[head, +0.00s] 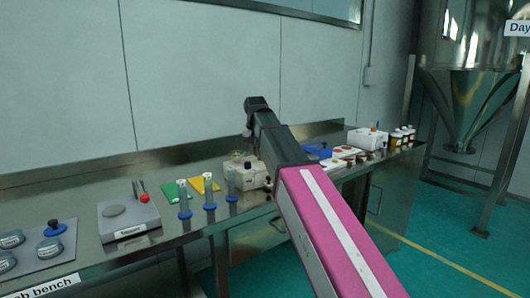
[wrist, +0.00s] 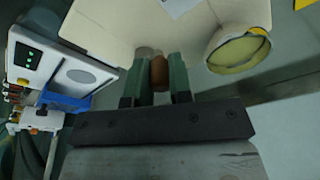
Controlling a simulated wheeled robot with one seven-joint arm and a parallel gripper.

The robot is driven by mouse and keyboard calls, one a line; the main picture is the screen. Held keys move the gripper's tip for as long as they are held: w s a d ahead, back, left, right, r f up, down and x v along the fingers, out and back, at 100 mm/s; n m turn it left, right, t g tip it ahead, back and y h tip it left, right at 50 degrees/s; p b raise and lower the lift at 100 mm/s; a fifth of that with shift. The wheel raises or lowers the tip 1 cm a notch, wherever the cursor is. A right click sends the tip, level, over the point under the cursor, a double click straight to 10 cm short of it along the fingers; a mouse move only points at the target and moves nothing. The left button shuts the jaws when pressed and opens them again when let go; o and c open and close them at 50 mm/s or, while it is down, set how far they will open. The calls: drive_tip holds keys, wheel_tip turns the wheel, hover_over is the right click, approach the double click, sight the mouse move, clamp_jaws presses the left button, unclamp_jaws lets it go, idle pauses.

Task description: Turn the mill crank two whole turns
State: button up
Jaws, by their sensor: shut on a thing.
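The mill (head: 245,170) is a cream block on the steel bench, partly covered by my arm in the head view. In the wrist view its cream body (wrist: 110,25) fills the top, with a round cream-rimmed opening (wrist: 238,52), yellowish inside, at the upper right. My gripper (wrist: 158,76) is shut on the brown crank knob (wrist: 159,72), one dark green finger on each side. A grey round part (wrist: 146,52) shows just behind the knob. The rest of the crank is hidden. In the head view my fingertips cannot be made out.
Blue-footed tubes (head: 209,192), green (head: 175,191) and yellow (head: 203,183) sheets and a scale (head: 128,217) stand left of the mill. A blue item (head: 318,151) and a white device (head: 367,138) stand to the right. A wall rises behind the bench.

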drive_tip(key=shift+w+a, duration=0.35)
drive_tip(key=shift+a, duration=0.1)
drive_tip(key=shift+w+a, duration=0.1)
drive_tip(key=shift+w, duration=0.1)
drive_tip(key=shift+w+a, duration=0.25)
drive_tip(key=shift+w, duration=0.5)
drive_tip(key=shift+r, duration=0.1)
drive_tip(key=shift+w+d, duration=0.1)
drive_tip(key=shift+w, duration=0.85)
drive_tip(key=shift+w+d, duration=0.1)
